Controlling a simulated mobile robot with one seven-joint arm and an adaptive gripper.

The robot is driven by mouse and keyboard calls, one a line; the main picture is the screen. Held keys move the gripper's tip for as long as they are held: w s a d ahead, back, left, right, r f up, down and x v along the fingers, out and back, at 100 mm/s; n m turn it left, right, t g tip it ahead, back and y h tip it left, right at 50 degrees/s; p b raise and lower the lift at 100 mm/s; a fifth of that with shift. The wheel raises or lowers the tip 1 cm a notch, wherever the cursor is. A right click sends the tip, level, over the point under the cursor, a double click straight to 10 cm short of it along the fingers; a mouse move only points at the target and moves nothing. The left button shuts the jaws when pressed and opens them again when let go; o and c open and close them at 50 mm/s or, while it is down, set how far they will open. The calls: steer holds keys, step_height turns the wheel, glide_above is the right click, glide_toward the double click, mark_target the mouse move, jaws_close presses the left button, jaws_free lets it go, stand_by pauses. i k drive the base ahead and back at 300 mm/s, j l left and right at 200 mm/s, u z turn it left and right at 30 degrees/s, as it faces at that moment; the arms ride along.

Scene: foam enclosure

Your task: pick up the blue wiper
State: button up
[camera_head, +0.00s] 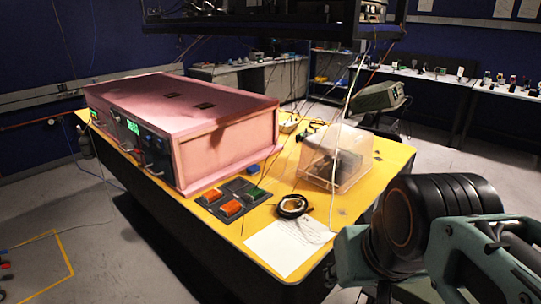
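I cannot make out a blue wiper for certain in the head view. A dark tray (205,203) lies on the yellow table in front of the pink box. It holds orange blocks (230,208) and a green block (254,194); its other parts look dark, and their colour is hard to tell. My teal and black arm fills the lower right, beside the table's right front corner. My gripper's fingers do not show in this view.
The yellow table (375,190) carries a large pink box (185,125), a clear cover (325,165), a black ring-shaped coil (292,206) and white paper (278,248). A dark frame (270,27) hangs above. Grey floor (75,215) lies open on the left.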

mark_target(252, 170)
steer(key=i+j+z, duration=0.15)
steer(key=z, duration=0.25)
steer(key=i+j+z, duration=0.1)
steer(key=j+z, duration=0.3)
steer(key=i+j+z, duration=0.2)
steer(key=j, duration=0.15)
steer(key=j+z, duration=0.15)
steer(key=j, duration=0.15)
steer(key=i+j+z, duration=0.1)
steer(key=j, duration=0.7)
steer(key=i+j+z, duration=0.1)
steer(key=j, duration=0.65)
steer(key=j+z, duration=0.1)
steer(key=j, duration=0.7)
steer(key=j+u, duration=0.15)
steer(key=j, duration=0.35)
steer(key=i+j+u, duration=0.1)
steer(key=j, duration=0.35)
steer(key=l+z, duration=0.25)
steer(key=i+j, duration=0.05)
